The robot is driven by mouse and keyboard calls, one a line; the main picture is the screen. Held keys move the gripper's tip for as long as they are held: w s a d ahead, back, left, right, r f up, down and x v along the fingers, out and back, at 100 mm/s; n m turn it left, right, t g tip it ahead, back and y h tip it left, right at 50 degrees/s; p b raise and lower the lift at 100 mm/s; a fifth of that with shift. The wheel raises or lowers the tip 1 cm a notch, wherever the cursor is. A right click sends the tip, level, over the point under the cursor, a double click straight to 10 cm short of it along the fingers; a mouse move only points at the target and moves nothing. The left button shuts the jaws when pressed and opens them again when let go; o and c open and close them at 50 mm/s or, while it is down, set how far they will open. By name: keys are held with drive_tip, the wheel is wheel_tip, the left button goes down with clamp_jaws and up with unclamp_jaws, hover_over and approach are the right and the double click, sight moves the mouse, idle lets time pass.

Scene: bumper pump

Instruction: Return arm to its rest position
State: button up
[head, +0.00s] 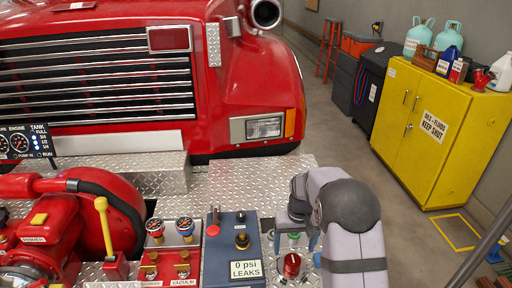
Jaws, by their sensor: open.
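My arm (352,235) reaches in from the bottom right, and its wrist bends down over the right part of the pump panel. My gripper (295,243) is partly hidden by the wrist; its blue fingers show apart, near a green-topped fitting (293,237) and just behind a red knob (291,265). The jaws are open, and I see nothing held. Whether the fingers touch the fitting I cannot tell. No marker for the rest position shows.
Left of the gripper stand a blue box (232,245) labelled "0 psi LEAKS", two gauges (170,226), a yellow lever (103,225) and a red pump (50,230). The red truck (250,95) is behind. A yellow cabinet (420,125) stands right, with open floor (335,150) between.

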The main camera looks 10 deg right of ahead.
drive_tip(key=shift+g, duration=0.6)
drive_tip(key=s+f, duration=0.1)
drive_tip(key=s, duration=0.1)
drive_tip(key=s+f, duration=0.2)
drive_tip(key=s, duration=0.1)
drive_tip(key=shift+s+a+f, duration=0.15)
drive_tip(key=shift+s+f, duration=0.1)
drive_tip(key=shift+s, duration=0.1)
drive_tip(key=s+a+r+b, duration=0.1)
drive_tip(key=s+r, duration=0.2)
drive_tip(key=s, duration=0.6)
drive_tip(key=s+a+r+t+b, duration=0.1)
drive_tip(key=s+r+b, duration=0.1)
drive_tip(key=s, duration=0.8)
drive_tip(key=shift+s+a+r, duration=0.3)
drive_tip(key=shift+r, duration=0.5)
drive_tip(key=c, duration=0.3)
drive_tip(key=shift+c, duration=0.2)
